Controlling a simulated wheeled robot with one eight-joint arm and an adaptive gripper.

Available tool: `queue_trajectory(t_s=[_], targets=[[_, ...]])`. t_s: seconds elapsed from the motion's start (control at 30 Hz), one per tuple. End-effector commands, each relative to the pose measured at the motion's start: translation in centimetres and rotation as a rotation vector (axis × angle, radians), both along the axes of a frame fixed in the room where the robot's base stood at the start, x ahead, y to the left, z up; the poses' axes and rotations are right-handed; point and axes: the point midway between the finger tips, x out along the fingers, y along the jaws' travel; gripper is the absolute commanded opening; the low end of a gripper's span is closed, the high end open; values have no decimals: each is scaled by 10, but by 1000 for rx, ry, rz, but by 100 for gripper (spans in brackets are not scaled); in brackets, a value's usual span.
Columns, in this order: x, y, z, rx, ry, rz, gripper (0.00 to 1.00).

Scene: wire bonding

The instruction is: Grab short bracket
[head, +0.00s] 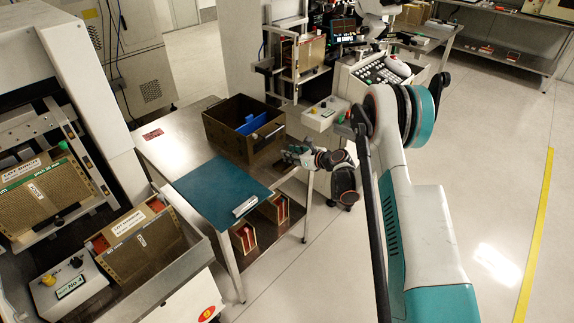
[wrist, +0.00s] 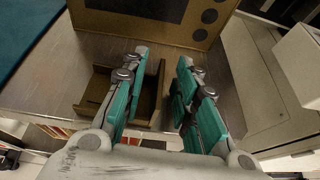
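A small brown bracket (wrist: 157,95) with low upright walls lies on the metal table in the wrist view, near the table's front edge. My left finger covers part of it. My gripper (wrist: 158,66) is open, with its two teal-padded fingers well apart. The left finger is over the bracket and the right finger is to the right of it. Nothing is held between them. In the head view my gripper (head: 288,155) is at the table's right edge, beside the brown crate. The bracket cannot be made out clearly there.
The brown crate (head: 228,136) with a blue divider stands just beyond the bracket. A blue-green mat (head: 215,190) covers the table's front part, with a small white piece (head: 245,206) on it. Bins (head: 244,240) sit below. A white machine (head: 360,82) stands behind at right.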

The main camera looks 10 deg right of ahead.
Motion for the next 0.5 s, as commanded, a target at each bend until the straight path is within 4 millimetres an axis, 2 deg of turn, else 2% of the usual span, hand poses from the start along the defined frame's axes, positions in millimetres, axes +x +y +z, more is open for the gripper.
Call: queue_trajectory(t_s=[0.03,0.07,0.17,0.5], targets=[[0,0,0,0,0,0,28],[0,0,1,0,0,0,23],[0,0,1,0,0,0,0],[0,0,1,0,0,0,0]])
